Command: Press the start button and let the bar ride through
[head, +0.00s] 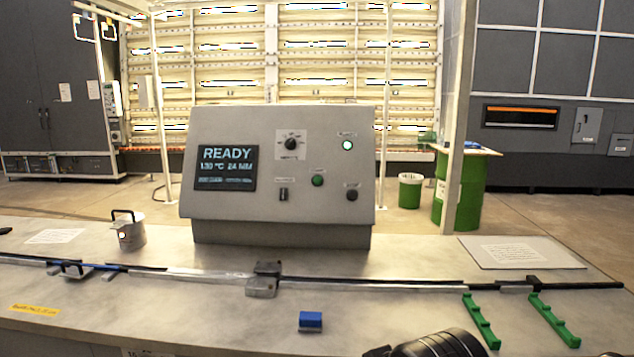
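A grey control box (225,125) stands on the table, with its sloped front facing me. Its screen (226,168) reads READY, with "130 °C 24 MM" beneath. A green round button (317,180) sits on the right half of the panel, with a black round button (351,192) to its lower right. Their small labels are unreadable. A long, thin bar or rail (380,286) runs across the table below the box, through a small grey block (262,281). I cannot tell bar from rail. My gripper (430,346) shows only partly at the bottom edge, apart from the panel; its fingers are unclear.
A lit lamp (347,145) and a black dial (291,143) are on the panel. A blue block (310,321) lies in front. Green supports (481,322) stand at right. A metal cup (130,234) stands left of the box. The tabletop directly before the box is mostly clear.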

